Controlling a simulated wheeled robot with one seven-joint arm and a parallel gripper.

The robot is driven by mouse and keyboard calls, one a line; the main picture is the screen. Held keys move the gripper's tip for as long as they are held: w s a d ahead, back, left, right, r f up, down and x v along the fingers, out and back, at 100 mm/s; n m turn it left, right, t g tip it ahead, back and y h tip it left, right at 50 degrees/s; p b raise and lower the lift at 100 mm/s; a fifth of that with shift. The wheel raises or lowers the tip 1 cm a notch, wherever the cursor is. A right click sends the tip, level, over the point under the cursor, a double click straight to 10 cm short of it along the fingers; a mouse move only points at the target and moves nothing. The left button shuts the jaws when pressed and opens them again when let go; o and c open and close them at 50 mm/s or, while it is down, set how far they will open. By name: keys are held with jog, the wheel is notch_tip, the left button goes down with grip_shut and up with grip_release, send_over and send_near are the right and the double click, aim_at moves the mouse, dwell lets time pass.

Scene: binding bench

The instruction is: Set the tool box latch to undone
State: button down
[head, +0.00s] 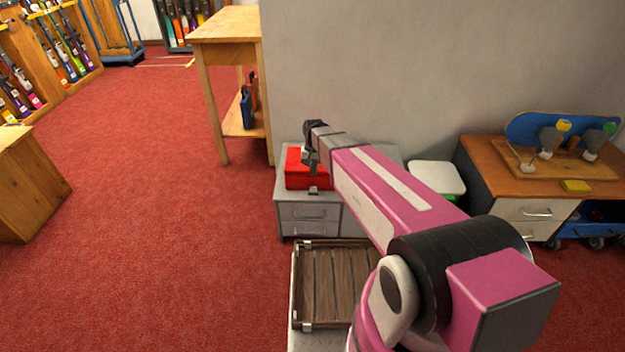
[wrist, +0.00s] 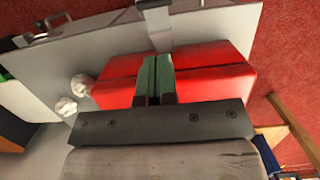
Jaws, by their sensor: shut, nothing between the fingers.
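The red tool box (head: 296,172) sits on top of a grey drawer cabinet against the wall. It fills the middle of the wrist view (wrist: 215,62), with a dark seam along it. A small grey piece, which looks like the latch (head: 313,190), is at the middle of the box's front; it also shows in the wrist view (wrist: 156,20). I cannot tell its setting. My gripper (head: 313,168) is over the box. The fingers hide part of the box.
The grey cabinet (head: 306,212) has drawers with handles. A wooden slatted crate (head: 330,285) is in front of it. A white-lidded bin (head: 437,178) and a wooden-topped cabinet (head: 480,160) stand to the right. A wooden table (head: 225,25) is behind left. Red carpet on the left is clear.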

notch_tip(320, 180, up, 7)
jog(key=s+d+t, duration=0.2)
jog(key=s+d, duration=1.2)
jog(key=d, duration=0.4)
jog(key=shift+s+f, duration=0.25)
jog(key=shift+s, duration=0.05)
